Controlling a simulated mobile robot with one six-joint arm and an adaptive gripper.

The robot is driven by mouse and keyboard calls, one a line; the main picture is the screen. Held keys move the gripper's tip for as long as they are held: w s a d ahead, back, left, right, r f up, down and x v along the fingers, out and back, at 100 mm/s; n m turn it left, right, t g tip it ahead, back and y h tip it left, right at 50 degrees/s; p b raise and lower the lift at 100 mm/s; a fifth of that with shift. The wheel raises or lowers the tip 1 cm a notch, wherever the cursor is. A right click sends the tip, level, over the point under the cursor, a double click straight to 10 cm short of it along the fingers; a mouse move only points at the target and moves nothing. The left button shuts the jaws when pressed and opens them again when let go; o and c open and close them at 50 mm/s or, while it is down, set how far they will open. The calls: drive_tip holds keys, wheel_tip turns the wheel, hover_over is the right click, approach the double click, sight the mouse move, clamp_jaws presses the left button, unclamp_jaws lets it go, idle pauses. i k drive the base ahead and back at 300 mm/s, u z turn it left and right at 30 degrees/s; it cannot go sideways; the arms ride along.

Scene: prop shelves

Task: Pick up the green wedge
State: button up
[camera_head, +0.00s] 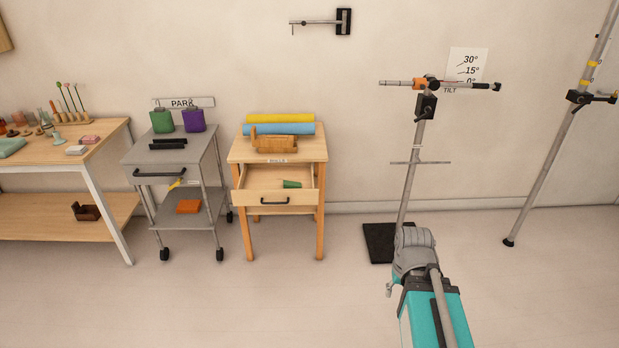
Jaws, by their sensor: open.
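A small green piece (291,184), which looks like the green wedge, lies inside the open drawer (262,198) of the wooden stand. It sits toward the right side of the drawer, and the drawer front hides part of the inside. My arm shows at the lower right, well to the right of and nearer than the stand. My gripper cannot be made out in this view.
The wooden stand (236,152) carries yellow and blue rolls and a wooden piece on top. A grey wheeled cart (203,160) stands close on its left. A pole stand with a black base (378,243) is to the right. Floor before the drawer is clear.

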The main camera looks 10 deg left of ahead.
sight(288, 184)
drive_tip(key=z, duration=0.1)
drive_tip(key=i, duration=0.75)
drive_tip(key=u, duration=0.4)
drive_tip(key=i, duration=1)
drive_tip(key=u, duration=0.6)
